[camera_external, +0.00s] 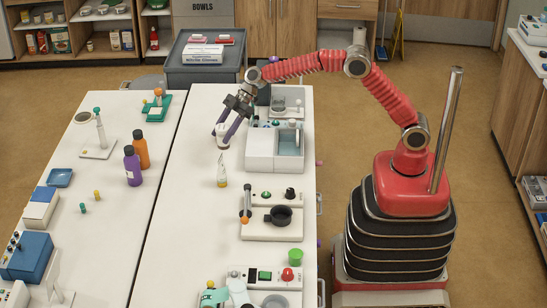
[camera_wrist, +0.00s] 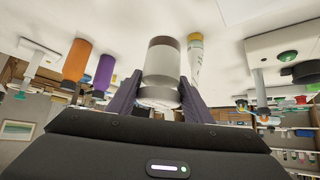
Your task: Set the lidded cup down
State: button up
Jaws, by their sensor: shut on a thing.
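The lidded cup (camera_external: 221,134) is a small white cup at the tips of my gripper (camera_external: 225,137), over the white bench near its middle. In the wrist view the cup (camera_wrist: 162,66) is pale with a grey-brown band, and the two dark fingers of my gripper (camera_wrist: 159,85) are closed on its sides. It looks roughly upright. Its base is at or very close to the bench top (camera_external: 190,200); I cannot tell whether it touches.
A grey-white machine (camera_external: 262,148) is close on the right. Orange (camera_external: 140,150) and purple (camera_external: 132,166) bottles stand on the left bench. Bench left of the cup is clear.

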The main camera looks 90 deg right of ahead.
jog(key=shift+f, duration=2.4)
jog(key=shift+f, duration=0.1)
jog(key=shift+f, duration=2.45)
jog(key=shift+f, duration=0.1)
jog(key=o, duration=1.3)
